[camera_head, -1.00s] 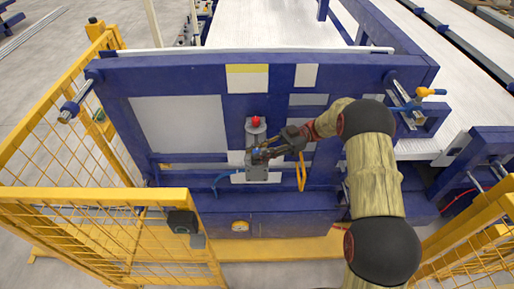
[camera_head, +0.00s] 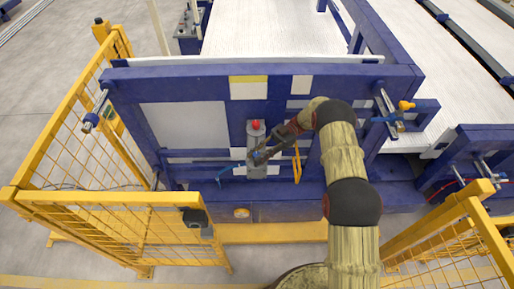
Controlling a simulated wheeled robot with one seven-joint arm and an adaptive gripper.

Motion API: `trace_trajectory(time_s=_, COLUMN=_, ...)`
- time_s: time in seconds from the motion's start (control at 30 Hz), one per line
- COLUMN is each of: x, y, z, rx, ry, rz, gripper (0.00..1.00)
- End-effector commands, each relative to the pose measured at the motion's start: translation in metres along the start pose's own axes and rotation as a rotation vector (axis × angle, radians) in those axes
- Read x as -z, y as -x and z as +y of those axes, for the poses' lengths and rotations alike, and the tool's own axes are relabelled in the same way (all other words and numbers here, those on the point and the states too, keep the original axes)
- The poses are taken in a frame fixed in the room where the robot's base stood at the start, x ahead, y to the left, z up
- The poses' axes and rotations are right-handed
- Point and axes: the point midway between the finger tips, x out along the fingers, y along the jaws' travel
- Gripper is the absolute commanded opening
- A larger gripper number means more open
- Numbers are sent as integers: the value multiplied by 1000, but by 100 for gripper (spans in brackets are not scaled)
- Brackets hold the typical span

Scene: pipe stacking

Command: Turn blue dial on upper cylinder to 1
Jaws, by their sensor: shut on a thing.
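A grey upright unit with a red knob (camera_head: 255,126) on top stands at the middle of the blue frame. A small patch of blue, the blue dial (camera_head: 256,155), shows on the unit's front at my fingertips. My gripper (camera_head: 261,156) reaches in from the upper right and is shut on the dial, its fingers covering most of it. The dial's marks and its setting are too small to read. A cylinder with a blue fitting (camera_head: 91,120) sticks out at the frame's left end, and another cylinder (camera_head: 388,104) with an orange-tipped blue handle at its right end.
The blue frame (camera_head: 180,85) stands around the grey unit. A yellow loop (camera_head: 297,163) hangs just right of my gripper. Yellow mesh fencing (camera_head: 100,225) stands at front left, and a yellow rail (camera_head: 440,235) at front right.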

Motion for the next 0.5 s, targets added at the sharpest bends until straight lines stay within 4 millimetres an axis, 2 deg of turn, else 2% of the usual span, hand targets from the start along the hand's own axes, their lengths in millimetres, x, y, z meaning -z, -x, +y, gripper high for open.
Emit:
trace_trajectory(time_s=0.03, x=6, y=0, z=1, rx=7, ry=2, rz=1, gripper=0)
trace_trajectory(time_s=0.5, x=3, y=0, z=2, rx=46, ry=5, rz=1, gripper=0)
